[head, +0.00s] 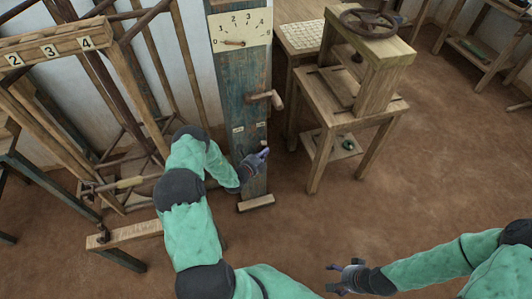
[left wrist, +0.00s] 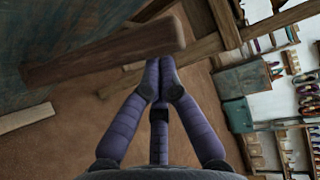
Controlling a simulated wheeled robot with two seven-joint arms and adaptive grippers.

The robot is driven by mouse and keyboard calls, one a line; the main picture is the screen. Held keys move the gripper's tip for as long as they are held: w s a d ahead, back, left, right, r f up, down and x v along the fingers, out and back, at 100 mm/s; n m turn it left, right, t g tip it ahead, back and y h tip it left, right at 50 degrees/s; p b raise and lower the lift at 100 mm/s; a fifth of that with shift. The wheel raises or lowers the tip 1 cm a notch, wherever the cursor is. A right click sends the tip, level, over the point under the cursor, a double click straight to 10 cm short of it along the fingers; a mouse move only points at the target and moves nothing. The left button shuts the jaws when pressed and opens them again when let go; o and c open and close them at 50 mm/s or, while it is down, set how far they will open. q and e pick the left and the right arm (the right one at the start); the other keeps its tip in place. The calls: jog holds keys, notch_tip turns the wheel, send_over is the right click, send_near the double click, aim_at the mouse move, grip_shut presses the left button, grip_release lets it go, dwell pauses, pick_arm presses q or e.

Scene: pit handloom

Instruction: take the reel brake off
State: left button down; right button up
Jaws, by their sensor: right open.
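A tall blue-green wooden post (head: 240,75) bears a numbered dial with a pointer (head: 234,43). A wooden handle (head: 265,97) sticks out of its front. Lower down are two small labels and a small pale knob-like end (head: 263,143). I cannot tell which part is the reel brake. My left gripper (head: 262,154) is at the post's lower front, just below that end. In the left wrist view its purple fingers (left wrist: 158,72) are drawn together, their tips beside a brown wooden bar (left wrist: 115,50); contact is unclear. My right gripper (head: 336,278) is open and empty above the floor.
A wooden stand with a dark handwheel (head: 371,22) is right of the post. The brown floor (head: 430,170) at right is clear.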

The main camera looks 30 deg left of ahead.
pick_arm(q)
jog(key=s+a+n+t+b, duration=0.2)
jog(key=s+a+t+b, duration=0.1)
jog(key=s+a, duration=0.2)
jog(key=shift+s+a+n+b, duration=0.3)
jog(key=shift+s+b, duration=0.1)
jog(key=shift+s, duration=0.25)
pick_arm(e)
jog(key=shift+f, duration=1.9)
pick_arm(q)
jog(key=shift+r, duration=0.1)
